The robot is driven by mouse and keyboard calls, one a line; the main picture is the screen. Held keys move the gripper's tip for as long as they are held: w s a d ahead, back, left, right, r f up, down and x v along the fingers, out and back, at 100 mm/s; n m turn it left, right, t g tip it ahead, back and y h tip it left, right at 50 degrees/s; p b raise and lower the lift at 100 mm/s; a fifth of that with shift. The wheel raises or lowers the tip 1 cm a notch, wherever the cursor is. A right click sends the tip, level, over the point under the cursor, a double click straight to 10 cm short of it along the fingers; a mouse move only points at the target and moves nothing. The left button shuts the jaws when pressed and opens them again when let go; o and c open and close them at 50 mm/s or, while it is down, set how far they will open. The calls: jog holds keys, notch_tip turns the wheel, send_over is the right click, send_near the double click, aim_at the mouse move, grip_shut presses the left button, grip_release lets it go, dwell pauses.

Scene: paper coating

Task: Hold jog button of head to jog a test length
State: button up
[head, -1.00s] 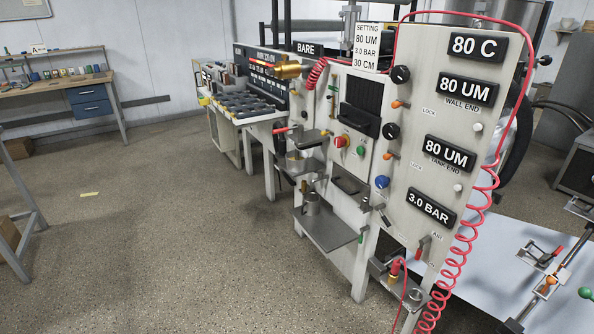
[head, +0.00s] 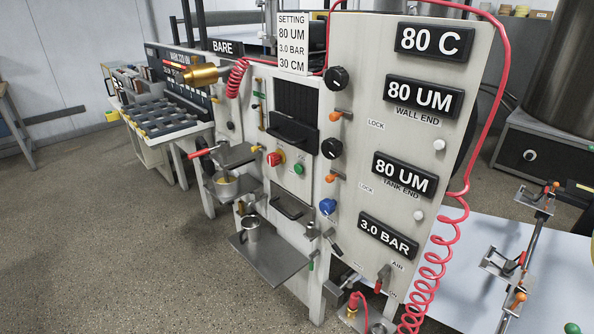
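The coating head's panel (head: 400,35) faces me, with displays reading 80 C (head: 433,42), 80 UM (head: 424,97) for the wall end, 80 UM (head: 404,175) for the tank end and 3.0 BAR (head: 388,236). A green button (head: 298,169) sits right of a red knob on yellow (head: 273,159). White round buttons show beside the wall-end display (head: 439,144) and the tank-end display (head: 416,215). No jog label is readable, so I cannot tell which button is the jog button. My gripper is not in view.
A shelf (head: 275,262) with a metal cup (head: 251,232) juts out low in front. A coiled red hose (head: 433,262) hangs at the panel's right. A pale sheet (head: 465,285) with clamp-like fittings lies at right. Floor (head: 100,235) is clear at left.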

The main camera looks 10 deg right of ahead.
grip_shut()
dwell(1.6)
